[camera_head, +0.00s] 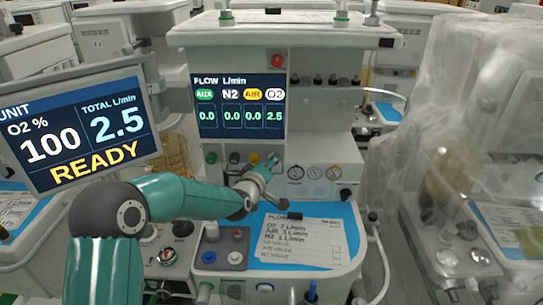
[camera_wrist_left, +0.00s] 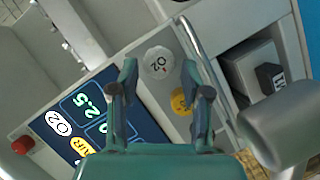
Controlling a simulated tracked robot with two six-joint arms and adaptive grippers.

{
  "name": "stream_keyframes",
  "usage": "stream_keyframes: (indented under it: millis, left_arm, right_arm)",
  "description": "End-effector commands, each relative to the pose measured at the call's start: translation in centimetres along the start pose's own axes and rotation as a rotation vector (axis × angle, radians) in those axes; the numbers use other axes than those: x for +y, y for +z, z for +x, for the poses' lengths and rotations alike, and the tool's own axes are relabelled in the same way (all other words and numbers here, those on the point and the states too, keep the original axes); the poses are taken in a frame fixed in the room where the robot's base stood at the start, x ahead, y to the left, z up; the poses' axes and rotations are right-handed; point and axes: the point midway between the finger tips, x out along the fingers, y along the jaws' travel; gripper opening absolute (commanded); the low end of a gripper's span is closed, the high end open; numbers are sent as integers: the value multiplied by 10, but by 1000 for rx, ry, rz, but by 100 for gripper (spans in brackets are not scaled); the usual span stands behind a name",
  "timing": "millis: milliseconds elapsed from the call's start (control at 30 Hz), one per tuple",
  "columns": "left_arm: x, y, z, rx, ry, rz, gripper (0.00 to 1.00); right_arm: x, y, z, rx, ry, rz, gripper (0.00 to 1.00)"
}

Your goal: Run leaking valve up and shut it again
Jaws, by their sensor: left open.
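The anaesthesia machine's flow screen (camera_head: 237,106) reads 0.0 for AUX, N2 and AIR and 2.5 for O2. Below it is a row of valve knobs: green (camera_head: 211,157), dark (camera_head: 234,157) and yellow (camera_head: 254,157). In the wrist view the white O2 knob (camera_wrist_left: 158,61) lies ahead, between the lines of my left fingers. The yellow AIR knob (camera_wrist_left: 181,102) is beside it, partly near one finger. My left gripper (camera_head: 268,175) is open and empty in front of the panel's right part; its fingers also show in the wrist view (camera_wrist_left: 158,76). Contact with the knob cannot be told. My right gripper is out of view.
A monitor (camera_head: 80,130) on the left reads O2 100 %, total 2.5 L/min, READY. A written flow card (camera_head: 298,240) lies on the blue work surface below my gripper. Gauges (camera_head: 314,172) sit right of the knobs. A plastic-covered cart (camera_head: 450,130) stands at right.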

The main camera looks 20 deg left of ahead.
Motion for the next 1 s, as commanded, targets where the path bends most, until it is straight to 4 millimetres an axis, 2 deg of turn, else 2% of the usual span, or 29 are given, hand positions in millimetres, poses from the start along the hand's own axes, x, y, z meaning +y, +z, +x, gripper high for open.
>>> stream_keyframes:
  millis: [100,233,633,667,900,933,1000]
  left_arm:
    - [1,0,18,-1,-1,1,48]
    - [1,0,30,-1,0,0,48]
    - [0,0,36,-1,-1,0,48]
    - [0,0,36,0,-1,0,44]
    - [-1,0,36,0,-2,-1,4]
    - [-9,-13,34,7,-6,-1,2]
    - [-5,-5,35,2,-4,-2,2]
  right_arm:
    - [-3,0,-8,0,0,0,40]
    - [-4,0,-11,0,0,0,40]
    - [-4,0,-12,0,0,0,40]
    - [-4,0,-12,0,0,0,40]
    - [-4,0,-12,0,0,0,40]
    - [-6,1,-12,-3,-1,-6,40]
    - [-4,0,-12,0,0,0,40]
